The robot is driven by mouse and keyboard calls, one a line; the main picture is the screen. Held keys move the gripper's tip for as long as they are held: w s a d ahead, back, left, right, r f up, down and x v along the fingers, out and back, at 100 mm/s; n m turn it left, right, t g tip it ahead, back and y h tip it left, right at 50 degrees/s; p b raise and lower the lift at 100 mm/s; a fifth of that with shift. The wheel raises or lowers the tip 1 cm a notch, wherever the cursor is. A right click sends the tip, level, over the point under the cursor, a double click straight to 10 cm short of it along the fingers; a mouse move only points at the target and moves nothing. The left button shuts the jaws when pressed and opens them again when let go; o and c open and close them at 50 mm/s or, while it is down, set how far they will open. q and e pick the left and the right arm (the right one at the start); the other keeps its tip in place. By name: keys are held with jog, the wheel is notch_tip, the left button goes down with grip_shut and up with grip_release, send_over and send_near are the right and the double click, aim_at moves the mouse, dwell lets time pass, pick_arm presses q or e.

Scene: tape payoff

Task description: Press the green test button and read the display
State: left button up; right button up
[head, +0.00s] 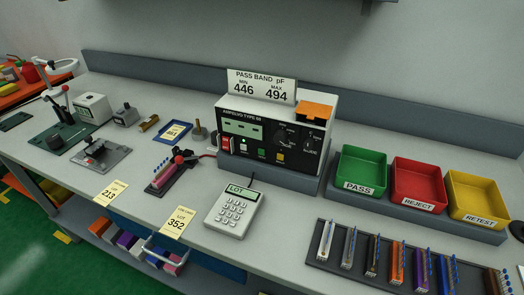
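The test meter (268,137) is a dark-fronted box on a grey plinth at the middle of the bench. Its pale green display (243,129) shows small dark marks that I cannot read as digits. A small green button (261,153) appears low on the front panel, beside a yellow one (280,157). A red switch (226,144) is at the panel's left. A sign (261,86) above reads PASS BAND pF, MIN 446, MAX 494. Neither of my grippers shows in the head view.
Green PASS (358,188), red REJECT (420,205) and yellow RETEST (481,219) bins stand at right. A dark tray (325,266) of parts lies in front. A LOT keypad (233,212), a red-handled lever fixture (171,172) and yellow cards (177,222) occupy the bench's middle.

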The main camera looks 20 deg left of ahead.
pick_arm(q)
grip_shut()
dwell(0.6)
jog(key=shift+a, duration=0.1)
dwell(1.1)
